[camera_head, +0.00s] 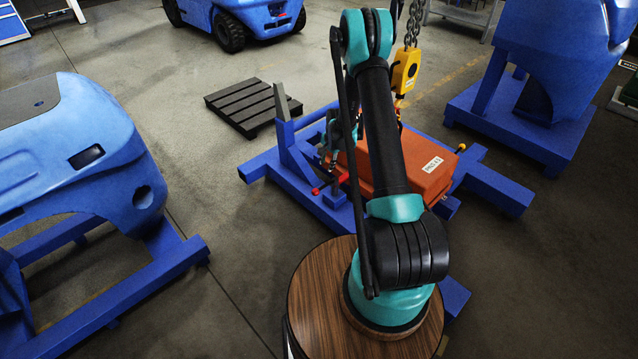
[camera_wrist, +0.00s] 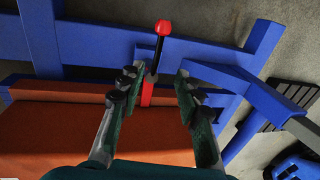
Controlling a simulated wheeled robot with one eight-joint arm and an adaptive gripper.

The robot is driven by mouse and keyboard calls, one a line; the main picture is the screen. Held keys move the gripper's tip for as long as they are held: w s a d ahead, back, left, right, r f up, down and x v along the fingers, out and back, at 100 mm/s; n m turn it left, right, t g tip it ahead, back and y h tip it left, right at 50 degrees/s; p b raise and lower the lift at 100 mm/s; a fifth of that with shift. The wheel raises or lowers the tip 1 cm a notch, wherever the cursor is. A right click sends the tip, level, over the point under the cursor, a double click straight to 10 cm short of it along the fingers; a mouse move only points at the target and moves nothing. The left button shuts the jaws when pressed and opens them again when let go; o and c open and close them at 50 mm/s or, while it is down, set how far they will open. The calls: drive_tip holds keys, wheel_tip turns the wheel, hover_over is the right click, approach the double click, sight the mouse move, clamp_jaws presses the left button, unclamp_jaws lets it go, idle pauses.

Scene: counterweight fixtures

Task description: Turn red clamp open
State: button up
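The red clamp (camera_wrist: 148,92) shows in the wrist view, with a dark lever that ends in a red knob (camera_wrist: 163,27). It sits at the edge of an orange counterweight block (camera_wrist: 50,135) on a blue frame (camera_wrist: 95,45). My gripper (camera_wrist: 158,80) is open, with one finger on each side of the clamp and a gap to both. The lever rises between and beyond the fingertips. In the head view the red clamp (camera_head: 341,180) shows just below my gripper (camera_head: 328,160), partly hidden. The orange block (camera_head: 415,165) there is partly behind my arm.
A yellow hoist hook (camera_head: 405,72) hangs on a chain above the block, close to my arm. A dark pallet (camera_head: 250,105) lies behind the frame. Blue machine bodies stand at left (camera_head: 80,150) and right (camera_head: 560,40). Open floor lies between the left one and the frame.

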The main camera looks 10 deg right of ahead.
sight(322, 188)
drive_tip(key=w+f, duration=0.1)
drive_tip(key=f, duration=0.4)
drive_tip(key=a+f, duration=0.1)
drive_tip(key=f, duration=0.5)
drive_tip(key=w+a+f, duration=0.1)
drive_tip(key=f, duration=0.5)
drive_tip(key=shift+w, duration=0.35)
clamp_jaws()
